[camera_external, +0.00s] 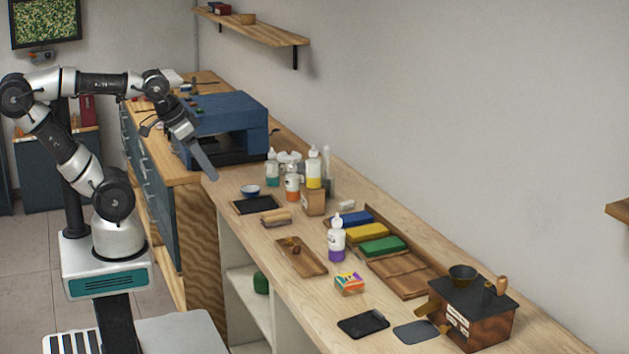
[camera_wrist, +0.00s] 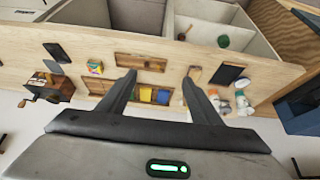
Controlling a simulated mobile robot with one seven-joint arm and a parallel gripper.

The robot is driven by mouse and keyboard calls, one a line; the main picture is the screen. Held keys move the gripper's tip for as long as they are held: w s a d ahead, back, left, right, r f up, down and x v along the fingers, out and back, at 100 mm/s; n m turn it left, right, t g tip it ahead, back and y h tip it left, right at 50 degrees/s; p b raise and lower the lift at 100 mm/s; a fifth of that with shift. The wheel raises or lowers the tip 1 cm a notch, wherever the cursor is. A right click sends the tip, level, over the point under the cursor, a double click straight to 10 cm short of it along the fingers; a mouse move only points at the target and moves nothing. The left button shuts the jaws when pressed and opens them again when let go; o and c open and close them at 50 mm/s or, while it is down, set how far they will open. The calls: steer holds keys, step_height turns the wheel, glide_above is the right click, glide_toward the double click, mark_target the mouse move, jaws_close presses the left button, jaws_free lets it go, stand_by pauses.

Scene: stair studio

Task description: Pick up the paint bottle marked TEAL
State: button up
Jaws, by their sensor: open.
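The bottle with teal paint (camera_external: 272,170) stands upright on the bench in the external view, at the left of a small bottle group; its label is too small to read. A purple bottle (camera_external: 336,242) stands apart, nearer the camera. My gripper (camera_external: 210,174) is raised left of the teal bottle, near the blue machine, apart from it.
A blue machine (camera_external: 225,122) stands behind the bottles. A small bowl (camera_external: 250,190), a black tray (camera_external: 254,205) and a roller (camera_external: 276,216) lie in front of them. A wooden tray (camera_external: 400,278) with coloured blocks and a grinder (camera_external: 478,312) are further right. A shelf (camera_external: 262,27) hangs above.

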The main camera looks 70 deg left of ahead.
steer(key=w+a+r+n+y, duration=0.1)
steer(key=w+a+r, duration=0.15)
steer(key=w, duration=0.25)
steer(key=w+a+r+n, duration=0.1)
steer(key=w+a+r, duration=0.1)
steer(key=w+a, duration=0.25)
steer(key=n+g+y+p, duration=0.2)
steer(key=n, duration=0.4)
glide_above(272, 168)
steer(key=s+d, duration=0.3)
steer(key=s, duration=0.1)
step_height(272, 168, down, 10)
steer(key=f, duration=0.1)
steer(key=x, duration=1.1)
steer(key=shift+s+a+f, duration=0.15)
steer(key=shift+s+a, duration=0.05)
steer(key=shift+a, duration=0.2)
steer(key=shift+x, duration=2.95)
steer(key=shift+c, duration=0.6)
steer(key=c, duration=1.1)
